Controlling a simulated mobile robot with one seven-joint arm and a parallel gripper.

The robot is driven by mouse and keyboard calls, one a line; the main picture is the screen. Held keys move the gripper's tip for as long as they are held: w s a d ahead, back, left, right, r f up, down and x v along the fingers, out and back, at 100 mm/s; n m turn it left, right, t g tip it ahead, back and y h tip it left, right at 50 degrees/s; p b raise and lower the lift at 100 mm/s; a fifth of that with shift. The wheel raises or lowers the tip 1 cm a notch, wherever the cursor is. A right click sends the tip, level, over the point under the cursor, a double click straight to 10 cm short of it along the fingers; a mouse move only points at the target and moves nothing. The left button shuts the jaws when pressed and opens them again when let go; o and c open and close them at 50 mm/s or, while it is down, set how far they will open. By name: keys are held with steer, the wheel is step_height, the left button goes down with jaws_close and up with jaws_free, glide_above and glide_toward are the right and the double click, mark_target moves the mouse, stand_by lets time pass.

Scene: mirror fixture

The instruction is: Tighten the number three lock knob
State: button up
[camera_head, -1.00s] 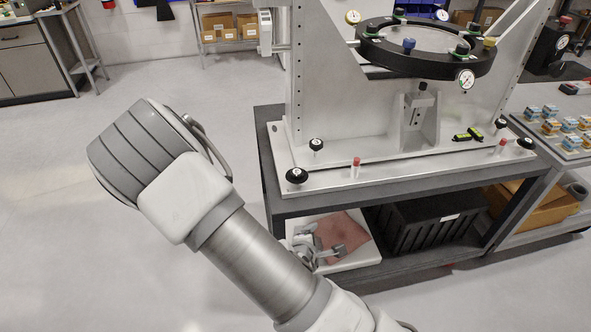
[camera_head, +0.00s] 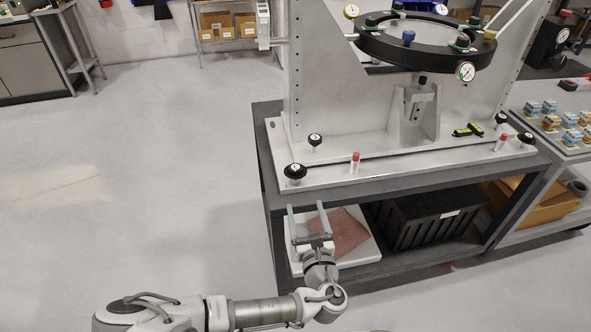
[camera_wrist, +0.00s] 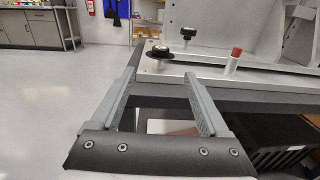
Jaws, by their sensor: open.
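Black round lock knobs with pale marks stand on the fixture's base plate (camera_head: 400,164): front left (camera_head: 295,171), back left (camera_head: 315,140), back right (camera_head: 503,118) and front right (camera_head: 527,138). Their numbers are too small to read, so I cannot tell which is number three. My gripper (camera_head: 306,211) is open and empty, below and in front of the front left knob, apart from it. In the wrist view, that knob (camera_wrist: 160,53) shows beyond the fingers (camera_wrist: 163,90), and the back left knob (camera_wrist: 188,33) stands behind it.
A red-topped pin (camera_head: 355,162) stands right of the front left knob; another (camera_head: 501,142) is at the right. The dark bench edge (camera_head: 400,177) lies close ahead of the gripper. Below, a shelf holds a reddish cloth (camera_head: 347,234) and a black crate (camera_head: 432,215). Floor at left is clear.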

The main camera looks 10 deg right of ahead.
steer(key=b, duration=0.2)
glide_toward(296, 172)
steer(key=w+b, duration=0.1)
steer(key=b, duration=0.3)
steer(key=w+b, duration=0.1)
steer(key=b, duration=0.2)
steer(key=shift+w+a+f, duration=0.3)
steer(key=shift+w, duration=0.05)
steer(key=shift+w+b, duration=0.1)
steer(key=shift+b, duration=0.35)
steer(key=b, duration=0.3)
steer(key=shift+w+d+b, duration=0.15)
steer(key=shift+d+b, duration=0.2)
steer(key=shift+b, duration=0.05)
steer(key=shift+w+r, duration=0.15)
steer(key=shift+w, duration=0.1)
steer(key=w, duration=0.4)
steer(key=w+b, duration=0.1)
steer(key=w, duration=0.3)
steer(key=shift+w+d+r, duration=0.1)
steer(key=shift+d+r, duration=0.05)
steer(key=shift+d, duration=0.05)
jaws_close()
